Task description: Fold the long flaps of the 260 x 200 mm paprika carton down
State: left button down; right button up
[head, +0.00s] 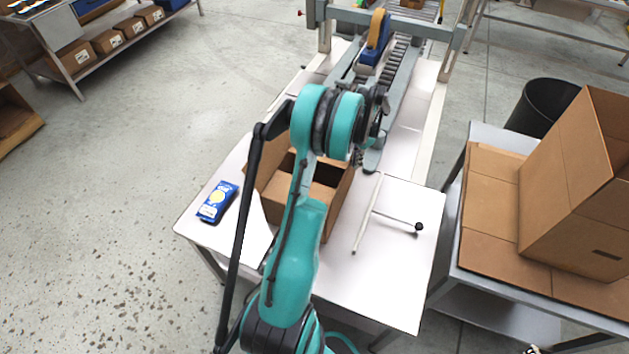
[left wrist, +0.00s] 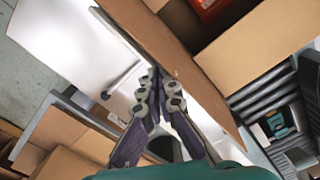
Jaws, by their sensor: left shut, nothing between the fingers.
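The paprika carton (head: 270,205) stands open on the white table, partly hidden behind my left arm. Brown panels show on both sides of its dark opening; the right-hand long flap (head: 341,204) looks raised. In the left wrist view this long flap (left wrist: 192,72) runs diagonally past the fingertips, with the open carton (left wrist: 255,45) beyond it and something orange-red inside. My left gripper (left wrist: 157,76) is shut and empty, its tips close to the flap's face; contact is unclear. In the head view the fingers (head: 358,158) are mostly hidden by the arm. My right gripper is not in view.
A roller conveyor (head: 394,65) with a tape head is behind. A side table (head: 478,310) at right holds large cartons (head: 565,185).

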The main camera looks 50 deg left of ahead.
pick_arm(q)
jog(key=a, duration=0.1)
jog(key=s+a, duration=0.2)
jog(key=a, duration=0.1)
jog(key=shift+s+r, duration=0.15)
jog(key=shift+r, duration=0.15)
jog(key=a, duration=0.1)
jog(key=s+a+f+b, duration=0.1)
jog(key=s+a, duration=0.1)
jog(key=shift+a+f+b, duration=0.35)
jog(key=shift+a+b, duration=0.05)
jog(key=shift+s, duration=0.1)
